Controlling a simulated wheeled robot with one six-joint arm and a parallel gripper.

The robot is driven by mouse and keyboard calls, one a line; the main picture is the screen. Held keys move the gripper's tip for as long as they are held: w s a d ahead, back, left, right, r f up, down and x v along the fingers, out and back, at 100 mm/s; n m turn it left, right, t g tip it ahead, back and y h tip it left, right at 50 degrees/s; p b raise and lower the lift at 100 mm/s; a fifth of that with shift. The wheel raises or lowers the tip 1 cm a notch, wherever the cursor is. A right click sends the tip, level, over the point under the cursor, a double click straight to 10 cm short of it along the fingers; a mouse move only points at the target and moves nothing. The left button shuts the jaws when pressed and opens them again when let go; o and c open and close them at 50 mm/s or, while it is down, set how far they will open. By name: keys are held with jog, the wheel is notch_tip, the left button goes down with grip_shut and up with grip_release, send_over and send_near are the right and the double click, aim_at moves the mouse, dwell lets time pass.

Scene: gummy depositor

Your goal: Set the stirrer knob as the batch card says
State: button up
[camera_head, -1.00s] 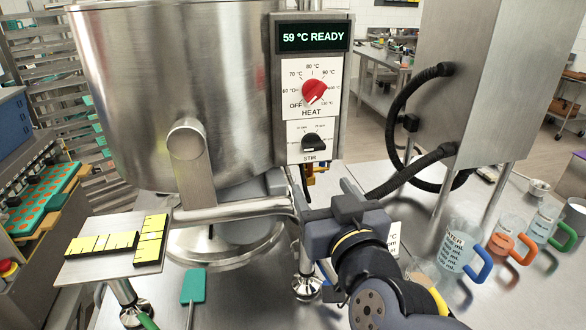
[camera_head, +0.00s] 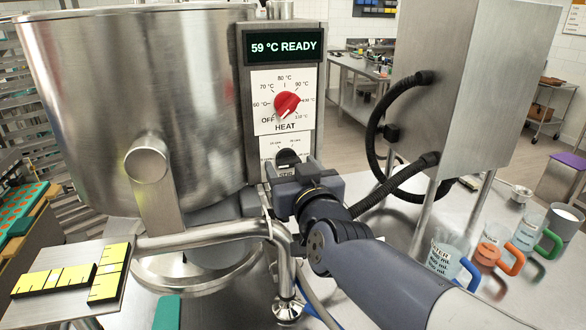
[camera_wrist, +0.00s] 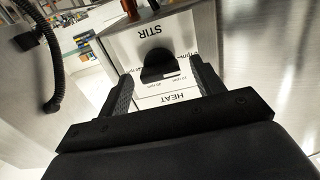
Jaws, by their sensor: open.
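The stirrer knob is a black half-round knob (camera_head: 288,158) on a white STIR plate, low on the kettle's control panel. In the head view its lower part and its label are partly hidden by my gripper (camera_head: 288,180). In the wrist view the picture is upside down and the knob (camera_wrist: 160,68) sits between the two fingers of my open gripper (camera_wrist: 160,90). The fingers appear apart from the knob on both sides. The small rpm marks are too blurred to read well. I cannot make out a batch card's text.
Above is the red HEAT knob (camera_head: 287,104) and a display (camera_head: 284,46) reading 59 °C READY. The steel kettle (camera_head: 130,90) is at left. A steel cabinet (camera_head: 480,75) with black hoses stands at right. Jugs (camera_head: 447,254) stand on the table at right.

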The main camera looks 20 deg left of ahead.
jog(key=shift+c, duration=0.3)
jog(key=c, duration=0.9)
jog(key=shift+m, duration=0.3)
jog(key=m+b, duration=0.2)
jog(key=m, duration=0.1)
jog(key=shift+f+b, duration=0.15)
jog(key=shift+b, duration=0.25)
jog(key=m+b, duration=0.2)
jog(key=m, duration=0.5)
jog(key=m+b, duration=0.2)
jog(key=m, duration=0.5)
jog(key=m+b, duration=0.1)
jog(key=m, duration=0.5)
jog(key=shift+m, duration=0.3)
